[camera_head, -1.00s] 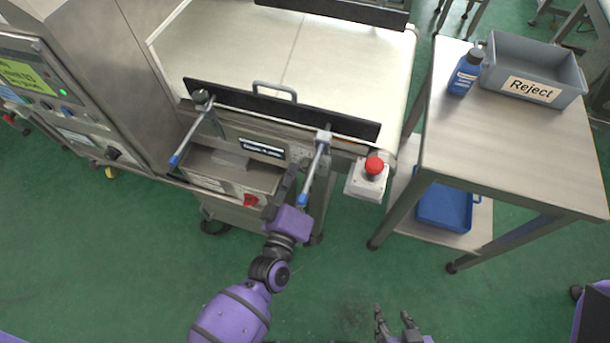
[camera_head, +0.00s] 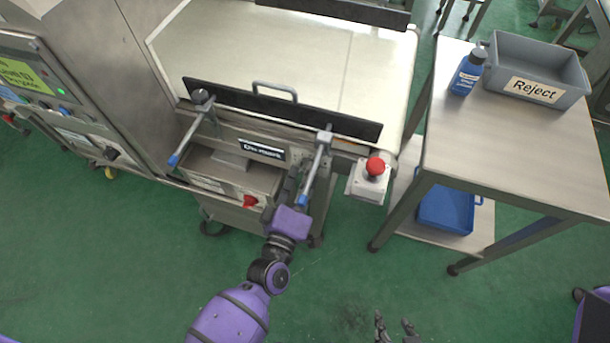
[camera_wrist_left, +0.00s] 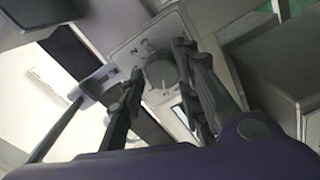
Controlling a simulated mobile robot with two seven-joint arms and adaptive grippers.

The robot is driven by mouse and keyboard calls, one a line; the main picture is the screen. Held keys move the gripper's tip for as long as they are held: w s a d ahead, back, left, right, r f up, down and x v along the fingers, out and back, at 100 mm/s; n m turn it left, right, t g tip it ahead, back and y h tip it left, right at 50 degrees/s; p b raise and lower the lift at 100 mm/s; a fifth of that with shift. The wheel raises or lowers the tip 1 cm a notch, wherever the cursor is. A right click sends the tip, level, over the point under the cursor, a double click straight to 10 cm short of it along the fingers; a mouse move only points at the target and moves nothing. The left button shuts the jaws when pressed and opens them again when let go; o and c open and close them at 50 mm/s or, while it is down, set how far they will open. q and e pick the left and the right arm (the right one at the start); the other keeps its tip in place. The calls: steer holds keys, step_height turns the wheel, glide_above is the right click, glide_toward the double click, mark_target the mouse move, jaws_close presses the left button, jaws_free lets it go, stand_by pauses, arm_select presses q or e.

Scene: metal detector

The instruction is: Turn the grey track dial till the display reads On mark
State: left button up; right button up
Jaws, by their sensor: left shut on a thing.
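The grey track dial (camera_wrist_left: 162,72) sits on a pale plate in the left wrist view, with a finger of my left gripper (camera_wrist_left: 160,62) on each side of it. In the head view my left gripper (camera_head: 292,178) reaches up to the front of the conveyor, and the dial is hidden or too small to make out. The small display (camera_head: 262,149) left of the gripper shows white text on dark; it is small but looks like "On mark". My right gripper (camera_head: 395,322) is at the bottom edge, fingers apart and empty.
A steel table (camera_head: 505,150) at right bears a blue bottle (camera_head: 467,72) and a grey Reject bin (camera_head: 536,70).

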arm_select(q)
steer(key=o, duration=1.1)
steer(key=shift+d+r, duration=0.15)
steer(key=shift+r, duration=0.25)
steer(key=shift+f, duration=0.15)
steer(key=v, duration=1.2)
